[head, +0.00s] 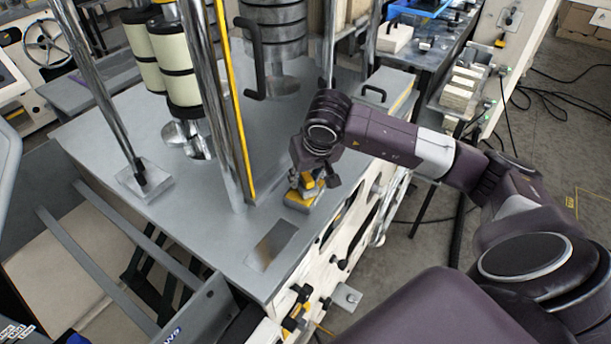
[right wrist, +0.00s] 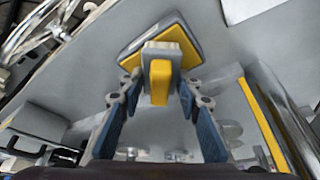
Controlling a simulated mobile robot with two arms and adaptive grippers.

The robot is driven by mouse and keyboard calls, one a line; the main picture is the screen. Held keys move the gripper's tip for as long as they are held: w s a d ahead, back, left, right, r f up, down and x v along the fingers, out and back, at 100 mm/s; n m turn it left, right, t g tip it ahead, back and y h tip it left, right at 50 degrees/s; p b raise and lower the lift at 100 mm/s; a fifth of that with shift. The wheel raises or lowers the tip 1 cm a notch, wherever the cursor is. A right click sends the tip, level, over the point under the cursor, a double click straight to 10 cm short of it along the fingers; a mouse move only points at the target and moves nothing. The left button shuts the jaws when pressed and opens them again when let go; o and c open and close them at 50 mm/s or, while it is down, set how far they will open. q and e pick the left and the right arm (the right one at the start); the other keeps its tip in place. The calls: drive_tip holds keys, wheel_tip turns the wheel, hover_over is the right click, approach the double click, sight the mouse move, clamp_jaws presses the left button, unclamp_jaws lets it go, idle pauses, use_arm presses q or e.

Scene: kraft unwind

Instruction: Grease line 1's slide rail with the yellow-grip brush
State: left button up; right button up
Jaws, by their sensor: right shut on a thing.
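My right gripper (head: 316,178) points down over the right edge of the grey machine top. In the right wrist view its two blue-padded fingers (right wrist: 158,100) are on either side of the yellow-grip brush (right wrist: 160,82), shut on it. The brush has a yellow grip and a grey block; its bristles cannot be seen. Just beyond it is a grey-edged yellow pad (right wrist: 130,50), also in the head view (head: 298,203); I cannot tell whether the brush touches it. A tall metal upright with a yellow strip (head: 236,100) stands left of the gripper; I cannot tell if it is the slide rail. My left gripper is out of view.
Cream and black rollers (head: 180,80) and a dark ribbed cylinder (head: 275,30) stand behind on the machine top. A shiny plate (head: 272,245) lies on it in front. A bare stretch of grey top (head: 200,215) is left of the plate. Knobs stick out along the machine's side.

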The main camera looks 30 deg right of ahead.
sight(305, 174)
drive_tip(key=shift+r+p, duration=1.65)
drive_tip(key=shift+r, duration=1.8)
